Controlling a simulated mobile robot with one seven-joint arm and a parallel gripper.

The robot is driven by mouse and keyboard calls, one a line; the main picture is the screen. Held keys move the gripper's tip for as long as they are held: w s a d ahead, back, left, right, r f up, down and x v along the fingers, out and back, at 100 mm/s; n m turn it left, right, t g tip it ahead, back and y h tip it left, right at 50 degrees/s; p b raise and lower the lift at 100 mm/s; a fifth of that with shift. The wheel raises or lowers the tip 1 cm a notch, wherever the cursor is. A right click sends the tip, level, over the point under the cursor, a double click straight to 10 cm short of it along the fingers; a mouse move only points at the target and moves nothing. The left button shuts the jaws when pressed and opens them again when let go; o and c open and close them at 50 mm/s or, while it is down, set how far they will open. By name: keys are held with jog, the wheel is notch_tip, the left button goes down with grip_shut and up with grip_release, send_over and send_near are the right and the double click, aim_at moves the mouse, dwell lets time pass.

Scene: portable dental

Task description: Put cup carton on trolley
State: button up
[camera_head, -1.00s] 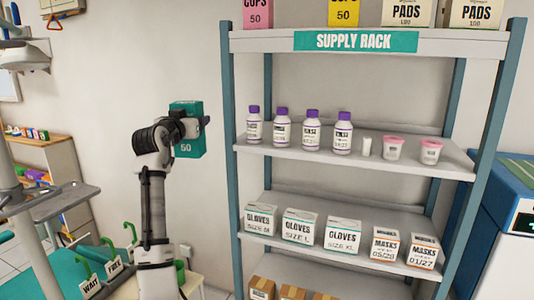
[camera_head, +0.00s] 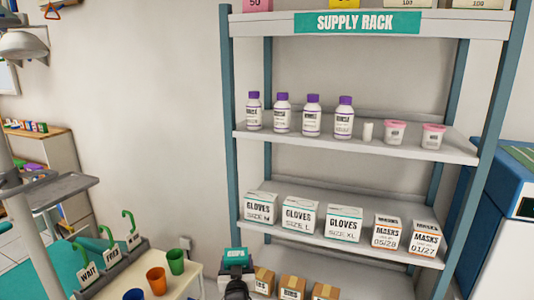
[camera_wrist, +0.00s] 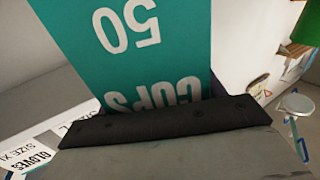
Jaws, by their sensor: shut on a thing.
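The cup carton (camera_head: 235,256) is a teal box with white lettering, low in front of the supply rack's left side in the head view. In the wrist view the carton (camera_wrist: 130,50) fills the upper middle, with "CUPS" and "50" upside down. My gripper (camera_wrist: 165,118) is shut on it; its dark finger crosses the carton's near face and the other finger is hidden. In the head view my gripper (camera_head: 237,278) is below the carton, at the bottom edge. No trolley is clearly identifiable; a white-topped table (camera_head: 205,272) stands left of the carton.
The table bears orange and green cups (camera_head: 165,272) and labelled stands with green hooks (camera_head: 108,255). The supply rack (camera_head: 228,150) holds bottles, glove boxes and mask boxes, with brown boxes (camera_head: 292,286) low down. A grey tray (camera_head: 45,190) on a pole is at left.

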jog(key=s+d+f+h+b, duration=0.1)
jog(key=s+d+f, duration=0.4)
jog(key=s+f, duration=0.5)
jog(key=s+d+f+m+b, duration=0.1)
jog(key=s+d+f, duration=0.3)
jog(key=s+f, duration=0.7)
jog(key=shift+s+d+h, duration=0.35)
jog(key=shift+d+h, duration=0.05)
